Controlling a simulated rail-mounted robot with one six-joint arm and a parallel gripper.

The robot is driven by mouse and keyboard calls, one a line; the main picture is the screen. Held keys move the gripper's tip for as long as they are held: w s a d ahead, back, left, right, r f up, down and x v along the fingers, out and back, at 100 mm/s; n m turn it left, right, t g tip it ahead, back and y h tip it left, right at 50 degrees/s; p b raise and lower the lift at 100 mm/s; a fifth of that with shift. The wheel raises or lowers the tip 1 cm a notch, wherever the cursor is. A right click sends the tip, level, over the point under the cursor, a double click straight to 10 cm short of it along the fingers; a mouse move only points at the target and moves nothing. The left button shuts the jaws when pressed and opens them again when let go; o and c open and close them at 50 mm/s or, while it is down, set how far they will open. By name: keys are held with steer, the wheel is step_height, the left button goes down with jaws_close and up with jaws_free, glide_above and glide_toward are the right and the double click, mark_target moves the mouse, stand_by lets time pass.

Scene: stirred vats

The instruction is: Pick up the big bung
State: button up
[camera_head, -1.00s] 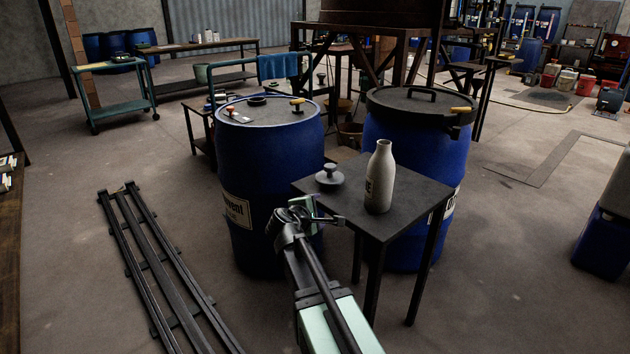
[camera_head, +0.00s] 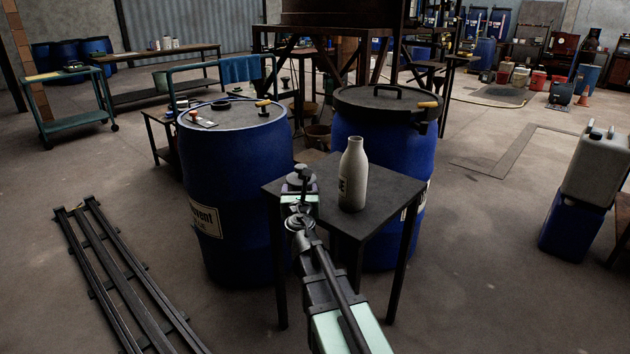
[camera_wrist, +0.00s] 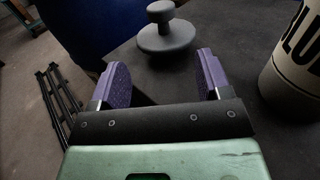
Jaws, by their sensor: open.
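The big bung, a dark grey disc with a knob on top (camera_wrist: 166,33), stands upright on the small dark table (camera_head: 376,183). In the wrist view it lies just beyond my gripper (camera_wrist: 159,80), whose two purple-padded jaws are apart with nothing between them. In the head view the bung (camera_head: 302,173) shows just past my gripper (camera_head: 299,192), which partly covers it. A pale bottle with dark lettering (camera_head: 353,176) stands on the same table to the right of the bung, and it also shows at the right of the wrist view (camera_wrist: 296,62).
A blue drum (camera_head: 235,165) stands left of the table, with small items on its lid. Another blue drum with a dark lid (camera_head: 385,135) stands behind the table. Dark rails (camera_head: 115,270) lie on the floor at left. A white jerrycan (camera_head: 597,165) is at right.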

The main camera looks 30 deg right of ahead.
mark_target(301, 172)
steer(key=x, duration=0.5)
steer(key=shift+w, duration=0.3)
steer(key=x, duration=0.5)
steer(key=shift+d+r, duration=0.1)
steer(key=shift+d, duration=0.3)
steer(key=shift+s, duration=0.1)
steer(key=c, duration=1)
